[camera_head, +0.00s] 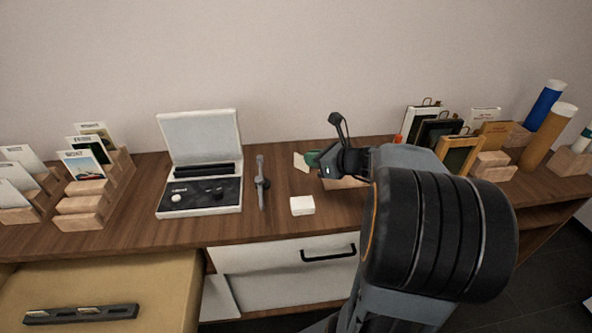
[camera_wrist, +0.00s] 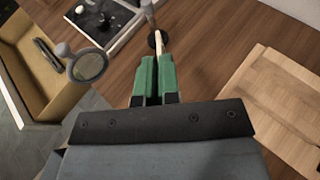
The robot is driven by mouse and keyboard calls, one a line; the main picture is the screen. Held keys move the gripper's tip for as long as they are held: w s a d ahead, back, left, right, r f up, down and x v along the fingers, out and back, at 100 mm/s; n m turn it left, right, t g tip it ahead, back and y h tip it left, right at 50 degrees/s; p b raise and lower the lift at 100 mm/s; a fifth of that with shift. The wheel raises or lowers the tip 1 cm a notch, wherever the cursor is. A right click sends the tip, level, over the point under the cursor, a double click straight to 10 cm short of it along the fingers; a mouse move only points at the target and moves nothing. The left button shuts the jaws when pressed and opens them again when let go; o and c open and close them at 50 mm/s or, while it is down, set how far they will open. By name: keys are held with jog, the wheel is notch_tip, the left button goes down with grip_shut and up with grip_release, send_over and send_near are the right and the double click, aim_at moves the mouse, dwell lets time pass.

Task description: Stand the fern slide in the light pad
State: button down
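My gripper (camera_head: 309,159) is above the counter, right of the light pad, with its green fingers close together. In the wrist view the fingers (camera_wrist: 157,80) are shut on a thin cream slide (camera_wrist: 157,43), seen edge-on. The slide also shows in the head view (camera_head: 300,163) as a pale card left of the fingers; I cannot make out a fern picture on it. What I take for the light pad (camera_head: 199,134) has an upright pale panel, dark slots in front and a black control face. Its corner shows in the wrist view (camera_wrist: 100,18). The slide is apart from it.
A grey stand (camera_head: 262,182) is between the pad and my gripper. A small white block (camera_head: 302,205) lies in front. Wooden card racks (camera_head: 85,203) are at left. Framed slides (camera_head: 458,155) and tubes (camera_head: 548,135) are at right. An open tan drawer (camera_head: 170,290) juts out front-left.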

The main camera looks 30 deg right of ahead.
jog(key=w+d+f, duration=0.1)
jog(key=w+f, duration=0.1)
jog(key=w, duration=0.1)
jog(key=w+d+f+b, duration=0.1)
jog(key=w+f, duration=0.2)
jog(key=w+d+f, duration=0.1)
jog(key=w+f, duration=0.2)
jog(key=shift+w+d+b, duration=0.25)
jog(key=shift+w+b, duration=0.05)
jog(key=shift+w, duration=0.05)
jog(key=shift+w+f+b, duration=0.2)
jog(key=shift+f+b, duration=0.25)
jog(key=shift+f, duration=1.3)
jog(key=shift+f, duration=0.1)
jog(key=shift+f, duration=0.15)
jog(key=c, duration=1.3)
grip_release()
jog(key=shift+c, duration=0.2)
